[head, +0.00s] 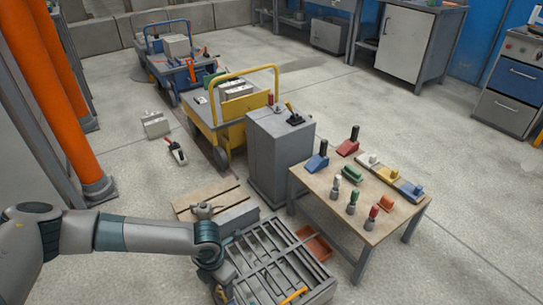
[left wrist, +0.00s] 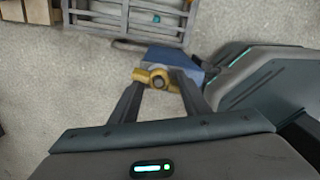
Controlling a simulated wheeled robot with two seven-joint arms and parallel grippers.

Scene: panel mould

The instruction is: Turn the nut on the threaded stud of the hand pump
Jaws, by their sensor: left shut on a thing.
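In the left wrist view, a yellow nut (left wrist: 146,75) sits around a round grey stud end (left wrist: 158,83). Behind it is a blue block-like body (left wrist: 172,57), which appears to be the hand pump. My left gripper (left wrist: 160,82) has its two dark fingers on either side of the nut, shut on it. In the head view my left gripper (head: 222,291) points down at the bottom edge, left of a grey grated frame. The nut and pump cannot be made out there. My right gripper is in neither view.
The grey grated frame (head: 275,262) lies on the floor close to my left gripper. A wooden table (head: 345,211) with several coloured tools stands to the right, beside a grey cabinet (head: 279,155). A yellow cart (head: 228,118) is behind. Open floor lies at far right.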

